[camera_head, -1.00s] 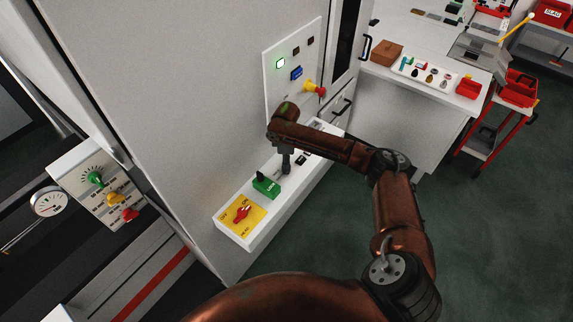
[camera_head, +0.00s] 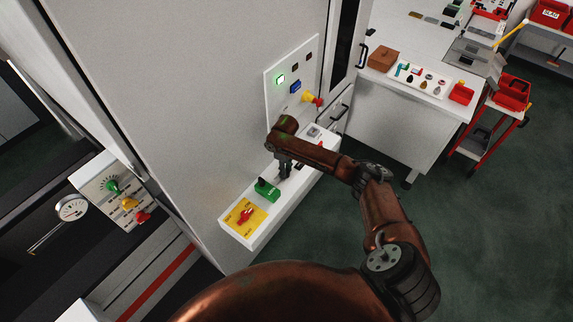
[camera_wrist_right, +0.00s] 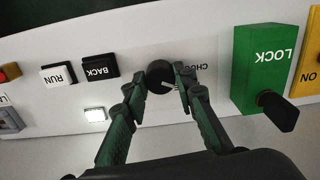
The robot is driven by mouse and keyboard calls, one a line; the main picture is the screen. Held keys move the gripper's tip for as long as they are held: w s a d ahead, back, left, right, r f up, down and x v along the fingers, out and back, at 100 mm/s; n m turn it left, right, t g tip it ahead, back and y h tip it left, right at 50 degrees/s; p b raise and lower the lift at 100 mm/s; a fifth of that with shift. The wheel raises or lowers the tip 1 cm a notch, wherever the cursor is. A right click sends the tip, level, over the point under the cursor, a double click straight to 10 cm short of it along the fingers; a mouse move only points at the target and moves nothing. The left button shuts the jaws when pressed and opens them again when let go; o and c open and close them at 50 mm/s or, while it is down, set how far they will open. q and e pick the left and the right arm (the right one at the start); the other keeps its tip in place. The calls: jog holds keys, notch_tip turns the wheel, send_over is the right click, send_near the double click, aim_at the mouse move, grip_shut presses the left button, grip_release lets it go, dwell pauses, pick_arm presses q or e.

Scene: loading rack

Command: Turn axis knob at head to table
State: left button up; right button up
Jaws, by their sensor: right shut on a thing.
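A black round knob (camera_wrist_right: 160,75) with a pale pointer line stands on the white ledge panel beside partly hidden lettering in the right wrist view. Its pointer lies roughly crosswise, toward the right finger. My right gripper (camera_wrist_right: 164,84) has its fingers shut on this knob, one on each side. In the head view my right gripper (camera_head: 284,174) reaches down onto the white ledge (camera_head: 262,218), and the fingers hide the knob there. The lettering around the knob is too covered to read in full. My left gripper is not in view.
A green LOCK block (camera_wrist_right: 261,62) with a black lever (camera_wrist_right: 277,111) is close beside the gripper. RUN (camera_wrist_right: 57,75) and BACK (camera_wrist_right: 99,69) buttons sit on the other side. A yellow plate with a red switch (camera_head: 245,217) is at the ledge's near end. An upright panel (camera_head: 283,101) rises behind.

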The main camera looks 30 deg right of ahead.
jog(key=shift+m+p, duration=1.3)
jog(key=shift+p, duration=0.2)
jog(key=o, duration=1.2)
jog(key=shift+c, duration=0.2)
notch_tip(320, 180, up, 12)
